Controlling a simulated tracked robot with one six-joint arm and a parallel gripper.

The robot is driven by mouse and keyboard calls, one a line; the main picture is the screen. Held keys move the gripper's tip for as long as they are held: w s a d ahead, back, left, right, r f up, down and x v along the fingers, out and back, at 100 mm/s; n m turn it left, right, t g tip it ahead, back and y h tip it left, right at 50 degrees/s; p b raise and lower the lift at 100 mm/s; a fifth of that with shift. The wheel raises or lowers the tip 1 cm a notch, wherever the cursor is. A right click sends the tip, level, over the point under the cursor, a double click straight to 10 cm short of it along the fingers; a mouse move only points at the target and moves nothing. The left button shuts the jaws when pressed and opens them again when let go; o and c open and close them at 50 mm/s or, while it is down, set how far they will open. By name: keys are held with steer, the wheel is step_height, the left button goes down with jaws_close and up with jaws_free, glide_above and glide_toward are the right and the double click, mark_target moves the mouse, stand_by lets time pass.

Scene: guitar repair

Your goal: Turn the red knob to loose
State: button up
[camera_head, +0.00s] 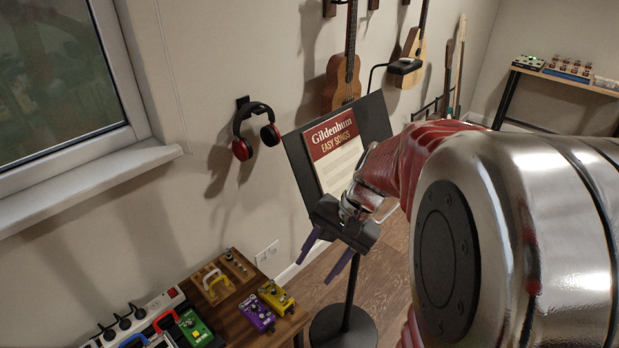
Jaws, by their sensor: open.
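My gripper (314,272) is open and empty, with two purple fingers spread apart and pointing down and left. It hangs in the air in front of the lower part of a black music stand (378,112). I cannot make out a red knob for certain; it may be hidden or too small to tell. My own arm covers much of the right side of the view.
The stand holds a songbook (335,150). A wooden bench (288,328) at the lower left carries yellow and purple pedals (257,313), a green pedal (194,328) and a power strip (140,318). Headphones (243,148) and guitars (343,82) hang on the wall. Floor shows around the stand's base (343,330).

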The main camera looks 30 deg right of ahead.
steer(key=w+d+f+m+t+y, duration=0.2)
steer(key=d+f+m+t+y, duration=0.15)
steer(key=d+f+m, duration=0.45)
steer(key=w+d+f+m+t+y, duration=0.2)
steer(key=w+d+f+m+t, duration=0.3)
steer(key=d, duration=0.6)
steer(key=s+d+f+m+t+h, duration=0.2)
steer(key=s+d+f+m+t, duration=0.1)
steer(key=d+m, duration=0.2)
steer(key=s+d+f+m+t+h, duration=0.2)
steer(key=d+f+m+t, duration=0.2)
steer(key=d, duration=0.6)
steer(key=shift+s+d+m, duration=0.25)
steer(key=shift+s+m, duration=0.15)
steer(key=shift+m, duration=0.8)
steer(key=shift+w+a, duration=0.1)
steer(key=shift+w, duration=0.05)
steer(key=x, duration=1.3)
steer(key=shift+w+r, duration=0.2)
steer(key=shift+w, duration=0.1)
